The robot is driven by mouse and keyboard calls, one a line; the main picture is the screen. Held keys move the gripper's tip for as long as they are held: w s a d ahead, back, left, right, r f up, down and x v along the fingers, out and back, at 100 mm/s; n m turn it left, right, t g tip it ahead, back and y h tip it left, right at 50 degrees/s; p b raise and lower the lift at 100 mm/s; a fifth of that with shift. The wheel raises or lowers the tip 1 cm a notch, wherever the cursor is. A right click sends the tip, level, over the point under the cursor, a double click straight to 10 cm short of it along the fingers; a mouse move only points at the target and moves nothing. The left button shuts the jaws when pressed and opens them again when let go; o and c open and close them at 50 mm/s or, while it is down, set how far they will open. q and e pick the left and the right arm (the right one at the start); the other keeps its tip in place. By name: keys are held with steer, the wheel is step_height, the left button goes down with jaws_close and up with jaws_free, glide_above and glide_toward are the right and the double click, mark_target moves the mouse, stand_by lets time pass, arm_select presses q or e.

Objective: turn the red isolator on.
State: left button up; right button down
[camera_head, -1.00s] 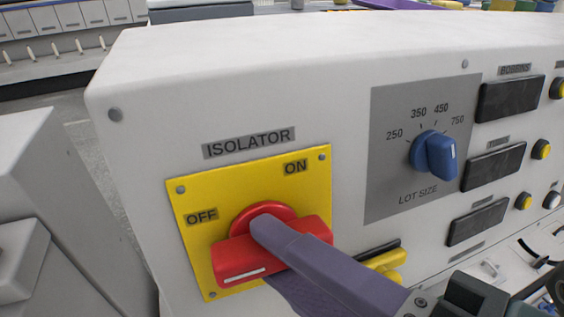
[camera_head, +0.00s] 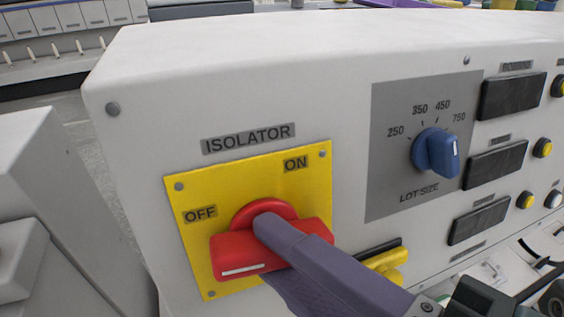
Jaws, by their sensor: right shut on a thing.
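The red isolator (camera_head: 225,250) is a rotary handle on a yellow plate (camera_head: 195,255) with OFF at the left and ON at the upper right. Its bar lies roughly level, tilted slightly. The white-marked end is at the left, below the OFF label. My right gripper (camera_head: 266,250) reaches in from the lower right and is shut on the handle. One purple finger lies over the top side of the bar, the other shows below it. The fingers hide part of the bar's middle. My left gripper is not in view.
A yellow handle (camera_head: 390,262) lies close behind my right gripper. Dark display windows (camera_head: 512,97) and yellow buttons (camera_head: 543,148) line the panel's right side.

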steer(key=m+t, duration=0.1)
steer(key=m, duration=0.1)
steer(key=m+b, duration=0.1)
steer(key=m, duration=0.1)
steer(key=shift+f+m+t, duration=0.2)
steer(key=shift+m+t, duration=0.2)
steer(key=m+t, duration=0.1)
steer(key=m, duration=0.3)
steer(key=shift+t+b, duration=0.4)
steer(key=m, duration=0.2)
steer(key=m+t+h, duration=0.1)
steer(key=m, duration=0.1)
steer(key=shift+s+a+m+t+h, duration=0.1)
steer(key=shift+m+t+h, duration=0.2)
steer(key=shift+m, duration=0.1)
steer(key=m+h, duration=0.1)
steer(key=m, duration=0.2)
steer(key=m+t+h, duration=0.1)
steer(key=m, duration=0.2)
steer(key=shift+a+h, duration=0.1)
steer(key=shift+h, duration=0.3)
steer(key=shift+m, duration=0.4)
steer(key=shift+f, duration=0.1)
steer(key=c, duration=0.7)
jaws_free()
